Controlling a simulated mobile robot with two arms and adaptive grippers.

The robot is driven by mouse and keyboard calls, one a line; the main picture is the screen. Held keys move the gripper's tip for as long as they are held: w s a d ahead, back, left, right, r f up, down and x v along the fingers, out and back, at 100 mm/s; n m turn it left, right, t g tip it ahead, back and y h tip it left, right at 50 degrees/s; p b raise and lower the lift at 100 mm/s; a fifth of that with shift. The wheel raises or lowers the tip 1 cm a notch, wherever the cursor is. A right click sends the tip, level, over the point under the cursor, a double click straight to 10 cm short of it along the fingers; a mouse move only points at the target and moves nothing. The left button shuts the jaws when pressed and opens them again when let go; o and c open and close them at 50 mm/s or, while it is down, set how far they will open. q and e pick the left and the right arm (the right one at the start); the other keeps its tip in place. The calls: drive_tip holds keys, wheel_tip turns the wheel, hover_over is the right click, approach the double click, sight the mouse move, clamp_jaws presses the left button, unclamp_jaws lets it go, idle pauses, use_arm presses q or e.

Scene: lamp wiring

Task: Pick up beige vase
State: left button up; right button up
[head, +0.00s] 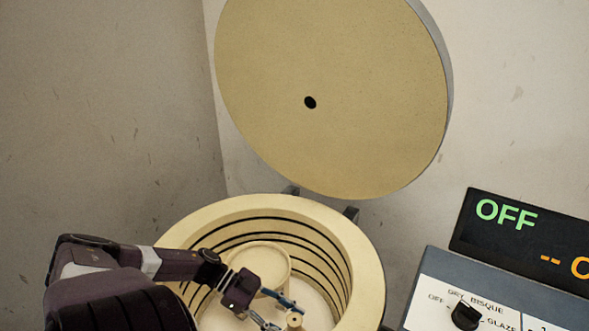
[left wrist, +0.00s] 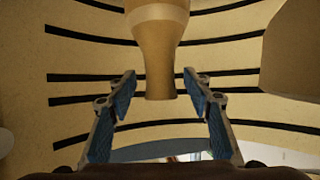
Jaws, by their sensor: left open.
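The beige vase (left wrist: 158,45) shows in the left wrist view at top centre, its narrow end pointing down the picture toward my open fingers. In the head view a small beige piece of it (head: 295,319) shows at the bottom edge, beside my fingertips; the rest is cut off. My left gripper (head: 285,313) reaches into the round kiln from the left. It is open, with blue-padded fingers (left wrist: 161,90) on either side of the vase's narrow end in the picture. I cannot tell whether they touch it. My right gripper is not in view.
The kiln (head: 364,265) has a thick rim and dark grooves around its inner wall. A round pale object (head: 258,258) stands inside at the back. The round lid (head: 330,60) is raised behind. A control panel (head: 480,290) with a display reading OFF is at right.

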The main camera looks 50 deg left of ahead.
use_arm(q)
drive_tip(key=shift+x, duration=0.85)
drive_tip(key=shift+c, duration=0.4)
clamp_jaws()
